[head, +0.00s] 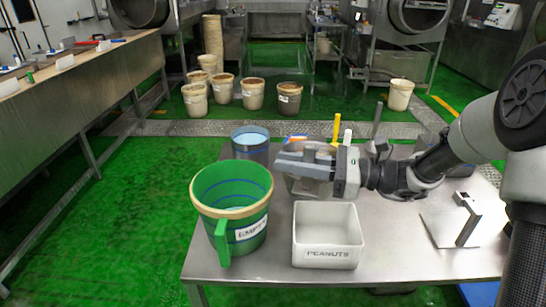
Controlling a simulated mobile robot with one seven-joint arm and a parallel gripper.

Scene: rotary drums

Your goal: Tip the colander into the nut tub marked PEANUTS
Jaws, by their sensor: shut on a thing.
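The white square tub marked PEANUTS (327,257) stands on the steel table, and its inside looks empty. My gripper (290,163) is just behind this tub, reaching in from the right with its fingers pointing left. It is shut on a grey metal thing (308,187), which I take to be the colander. The fingers cover much of it, so its shape and contents are hidden. I cannot tell whether it touches the table.
A large green bucket (228,228) with a label stands left of the tub. A blue-topped container (250,147) is behind it. A yellow-handled tool (336,130) stands behind my gripper. A metal bracket (467,220) is at right. The table between tub and bracket is clear.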

